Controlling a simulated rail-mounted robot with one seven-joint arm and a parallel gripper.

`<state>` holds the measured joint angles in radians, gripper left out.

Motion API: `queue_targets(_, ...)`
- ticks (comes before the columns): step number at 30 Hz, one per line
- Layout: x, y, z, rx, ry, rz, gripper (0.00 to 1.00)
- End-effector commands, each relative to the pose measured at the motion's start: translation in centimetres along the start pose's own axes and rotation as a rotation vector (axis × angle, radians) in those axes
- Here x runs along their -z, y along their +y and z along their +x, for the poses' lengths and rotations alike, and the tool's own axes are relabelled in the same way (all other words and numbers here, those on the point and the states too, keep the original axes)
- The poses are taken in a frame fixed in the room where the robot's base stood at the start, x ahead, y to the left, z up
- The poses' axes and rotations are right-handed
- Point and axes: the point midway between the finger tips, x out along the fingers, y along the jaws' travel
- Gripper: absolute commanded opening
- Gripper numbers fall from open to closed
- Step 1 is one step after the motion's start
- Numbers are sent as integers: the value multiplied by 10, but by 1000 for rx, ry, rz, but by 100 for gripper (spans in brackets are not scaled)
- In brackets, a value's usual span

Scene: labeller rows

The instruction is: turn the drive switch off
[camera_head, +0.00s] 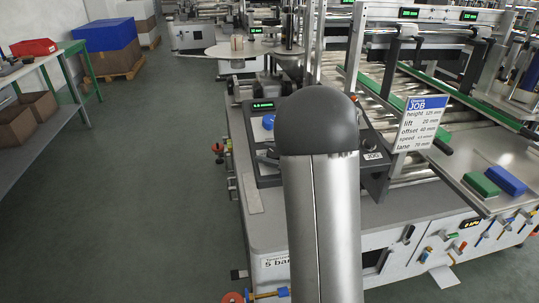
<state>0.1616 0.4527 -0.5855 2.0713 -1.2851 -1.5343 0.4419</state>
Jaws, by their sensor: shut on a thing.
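No part that I can surely name as the drive switch shows. A dark control panel (248,145) sits on the left side of the near labeller machine. It carries a green lit display (263,105) and a round blue knob (268,121). A lever-like part (266,160) lies lower on the panel, too small to make out. A box marked JOG (372,156) stands right of centre. A part of my own body fills the middle of the view and hides the right part of the panel. My gripper does not show.
A job card (420,122) stands above the rollers. A green block (481,184) and a blue block (508,180) lie on the right plate (470,165). Several small coloured handles line the front at lower right. The floor (150,190) at left is clear.

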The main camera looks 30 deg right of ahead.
Motion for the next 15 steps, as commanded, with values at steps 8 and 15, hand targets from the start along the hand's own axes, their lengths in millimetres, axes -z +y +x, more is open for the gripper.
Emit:
queue_targets(8, 0, 0, 0, 5, 0, -2, 14)
queue_targets(15, 0, 0, 0, 5, 0, -1, 59)
